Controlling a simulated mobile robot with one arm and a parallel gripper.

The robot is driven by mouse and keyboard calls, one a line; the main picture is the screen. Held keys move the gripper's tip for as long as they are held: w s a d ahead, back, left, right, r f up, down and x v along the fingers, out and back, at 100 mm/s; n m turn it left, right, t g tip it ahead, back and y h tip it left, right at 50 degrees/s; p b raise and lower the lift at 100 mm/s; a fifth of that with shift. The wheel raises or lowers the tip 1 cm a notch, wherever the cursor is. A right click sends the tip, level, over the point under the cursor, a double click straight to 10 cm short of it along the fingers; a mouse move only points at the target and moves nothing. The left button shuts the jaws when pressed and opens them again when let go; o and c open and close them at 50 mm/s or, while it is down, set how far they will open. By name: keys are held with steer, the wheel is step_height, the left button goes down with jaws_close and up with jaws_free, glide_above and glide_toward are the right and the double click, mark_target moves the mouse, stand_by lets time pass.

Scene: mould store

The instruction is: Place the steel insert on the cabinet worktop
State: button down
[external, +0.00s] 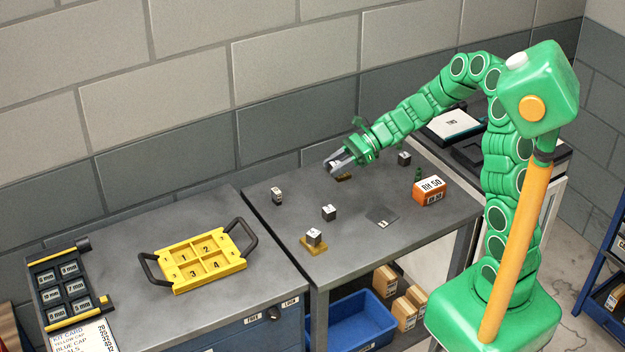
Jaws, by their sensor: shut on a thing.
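My gripper (336,163) is shut on a small grey block with a pale label, which looks like a steel insert (334,161). The jaws hide most of it. The gripper is over the back of the right-hand bench, close to a small yellow-brown pad (346,177); I cannot tell if the block touches anything. The cabinet worktop (215,296) is the grey top at the left, over a blue cabinet front with a FREE/LOCK knob. The gripper is to the right of this worktop.
A yellow tray (241,262) with black handles and a dark rack (52,303) stand on the worktop. The bench (370,245) bears similar blocks (277,195) (329,212) (404,158), another on a pad (314,236), an orange box (429,191) and a dark plate (383,216).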

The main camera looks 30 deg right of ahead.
steer(key=w+a+r+g, duration=0.1)
steer(key=a+r, duration=0.1)
steer(key=a, duration=1.1)
steer(key=n, duration=0.1)
glide_above(226, 211)
steer(key=s+d, duration=0.1)
steer(key=f, duration=0.5)
steer(key=shift+s+f, duration=0.2)
steer(key=shift+f, duration=0.15)
steer(key=shift+w+a+f, duration=0.3)
steer(key=shift+w+f, duration=0.05)
steer(key=shift+f, duration=0.15)
steer(key=shift+w+a+f, duration=0.25)
steer(key=shift+w+f, duration=0.05)
steer(key=shift+f, duration=0.2)
steer(key=shift+w+f, duration=0.1)
steer(key=shift+f, duration=1.4)
steer(key=shift+f, duration=0.15)
steer(key=c, duration=0.7)
jaws_free()
